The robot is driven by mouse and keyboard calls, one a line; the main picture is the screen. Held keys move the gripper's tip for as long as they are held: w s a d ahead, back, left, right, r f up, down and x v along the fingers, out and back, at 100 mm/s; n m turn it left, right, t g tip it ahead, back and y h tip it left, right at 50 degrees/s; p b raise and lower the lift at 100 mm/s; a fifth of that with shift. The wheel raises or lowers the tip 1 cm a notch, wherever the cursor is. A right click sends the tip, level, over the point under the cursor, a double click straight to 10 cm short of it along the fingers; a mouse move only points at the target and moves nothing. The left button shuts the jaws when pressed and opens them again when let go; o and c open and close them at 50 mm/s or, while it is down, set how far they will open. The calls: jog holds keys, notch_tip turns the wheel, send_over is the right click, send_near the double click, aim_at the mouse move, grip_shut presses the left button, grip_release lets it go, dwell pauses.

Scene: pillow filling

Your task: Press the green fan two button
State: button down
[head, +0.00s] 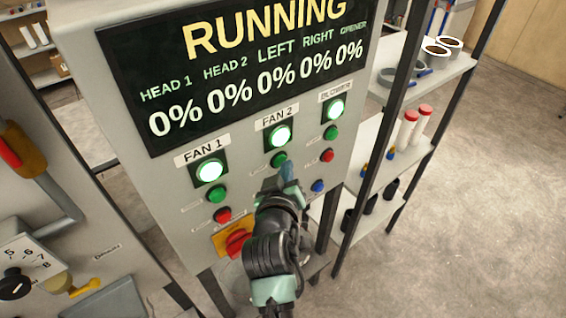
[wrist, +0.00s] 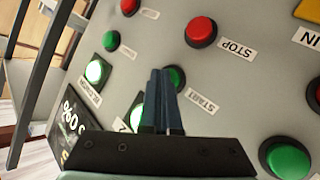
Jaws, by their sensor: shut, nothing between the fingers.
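The fan two green button (head: 278,159) sits below the lit FAN 2 light (head: 280,134) on the grey control panel. In the wrist view this green button (wrist: 179,79) is beside the START label, partly covered by my fingers. My gripper (head: 288,172) is shut and empty, its tips just below and right of the button in the head view. In the wrist view the tips of my gripper (wrist: 161,72) overlap the button's left side. I cannot tell whether they touch it. The red STOP button (wrist: 201,31) shows in the wrist view; my gripper hides it in the head view.
The panel display (head: 235,70) reads RUNNING with 0% values. FAN 1 buttons, green (head: 217,194) and red (head: 222,215), are to the left; the blower's green (head: 330,132) and red (head: 327,155) are to the right. A red knob (head: 238,242) on yellow is lower left. Shelves stand right.

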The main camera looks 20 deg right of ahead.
jog(key=shift+s, duration=0.1)
jog(key=shift+s+d+p, duration=0.3)
jog(key=shift+s+p, duration=0.2)
jog(key=shift+s, duration=0.3)
jog(key=s+p, duration=0.1)
jog(key=s+d, duration=0.1)
jog(key=s, duration=0.1)
jog(key=s+p, duration=0.1)
jog(key=shift+s+d+p, duration=0.35)
dwell(0.7)
